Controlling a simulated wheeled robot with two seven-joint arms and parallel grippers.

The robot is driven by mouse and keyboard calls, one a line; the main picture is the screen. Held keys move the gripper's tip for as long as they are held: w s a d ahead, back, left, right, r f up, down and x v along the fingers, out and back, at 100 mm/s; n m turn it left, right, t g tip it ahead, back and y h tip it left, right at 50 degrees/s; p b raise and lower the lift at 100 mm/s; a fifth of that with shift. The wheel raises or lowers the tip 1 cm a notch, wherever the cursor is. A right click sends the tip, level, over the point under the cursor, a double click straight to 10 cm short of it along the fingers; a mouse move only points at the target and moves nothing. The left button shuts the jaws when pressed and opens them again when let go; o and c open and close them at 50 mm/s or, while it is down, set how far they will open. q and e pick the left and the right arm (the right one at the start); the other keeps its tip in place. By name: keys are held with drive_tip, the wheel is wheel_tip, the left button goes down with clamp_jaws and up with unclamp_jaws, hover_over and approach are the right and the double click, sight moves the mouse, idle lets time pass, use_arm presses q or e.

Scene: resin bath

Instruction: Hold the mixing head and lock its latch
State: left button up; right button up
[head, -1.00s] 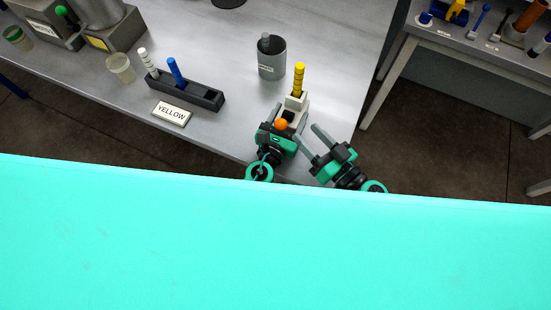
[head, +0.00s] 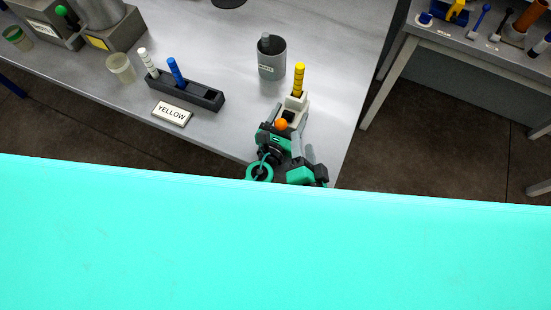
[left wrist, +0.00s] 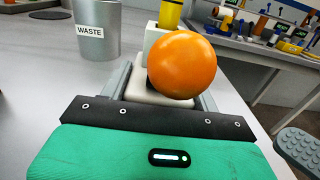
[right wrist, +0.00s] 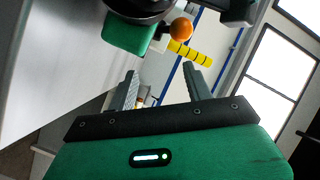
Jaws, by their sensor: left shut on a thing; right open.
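The mixing head is a cream block (head: 295,103) with a ribbed yellow stick (head: 299,77) standing on it, near the table's right front edge. An orange ball (head: 281,124) sits on its near side; the ball is large in the left wrist view (left wrist: 182,65) and hides whatever carries it. My left gripper (head: 285,117) is shut on the cream block, one finger on each side. My right gripper (head: 308,150) is open and empty, just to the right of and nearer than the left one. In the right wrist view the ball (right wrist: 181,29) and yellow stick (right wrist: 190,54) lie beyond its fingers.
A grey waste cup (head: 272,60) stands behind the mixing head. A black rack (head: 205,95) with a white and a blue stick, and a YELLOW sign (head: 171,113), are to the left. A second table (head: 455,45) with tools is at the right, across a floor gap.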

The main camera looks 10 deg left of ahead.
drive_tip(key=m+h, duration=0.1)
drive_tip(key=m+g+h, duration=0.1)
drive_tip(key=m+h, duration=0.1)
drive_tip(key=m, duration=0.2)
approach(282, 123)
drive_tip(key=shift+s+f, duration=0.3)
drive_tip(key=shift+s, duration=0.4)
drive_tip(key=shift+o, duration=0.3)
drive_tip(key=shift+w, duration=0.1)
drive_tip(key=w+d+f+n+g+y, duration=0.25)
drive_tip(key=d+n+g+y, duration=0.2)
drive_tip(key=n+y, duration=0.65)
drive_tip(key=w+d+f+n+g+y, duration=0.1)
drive_tip(key=w+d+n+g+y, duration=0.4)
drive_tip(key=n, duration=1.1)
drive_tip(key=shift+t+y, duration=0.4)
drive_tip(key=shift+t, duration=0.45)
drive_tip(key=x, duration=1)
drive_tip(key=shift+r, duration=0.1)
drive_tip(key=shift+c, duration=0.4)
